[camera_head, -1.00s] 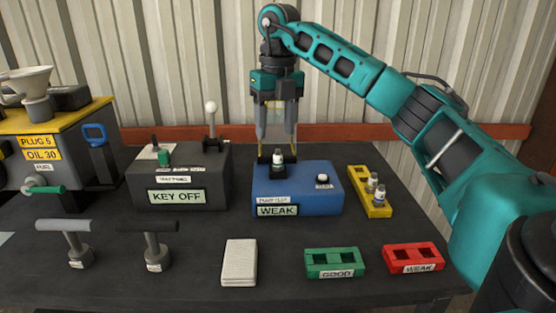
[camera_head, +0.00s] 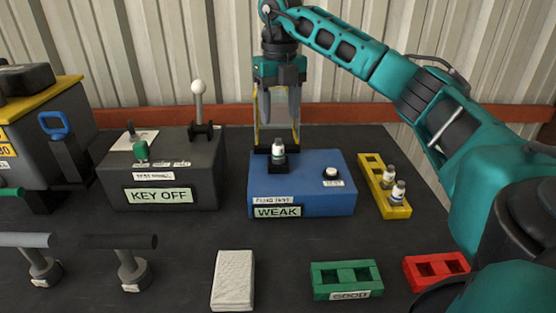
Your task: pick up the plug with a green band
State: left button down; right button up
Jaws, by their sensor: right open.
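One white plug (camera_head: 278,149) with a dark band stands upright in the dark socket of the blue plug tester (camera_head: 305,203). The tester's display reads WEAK. Two more white plugs, a far one (camera_head: 388,175) and a near one (camera_head: 398,192), stand in the yellow rack (camera_head: 370,165) to the right; the near one seems to have a blue band. I cannot make out a green band for certain on any plug. My right gripper (camera_head: 277,140) is open, pointing down, its fingers just above or behind the tester's plug. My left gripper is out of view.
A green GOOD tray (camera_head: 346,293) and a red WEAK tray (camera_head: 440,257) sit in front, both empty. A white pad (camera_head: 233,280) lies left of them. The KEY OFF box (camera_head: 165,178) with a white-knobbed lever stands left of the tester. Two T-handled tools are front left.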

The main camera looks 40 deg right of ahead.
aim_at(278, 139)
jog(key=f, duration=0.7)
jog(key=shift+w+f, duration=0.2)
jog(key=shift+f, duration=0.2)
grip_shut()
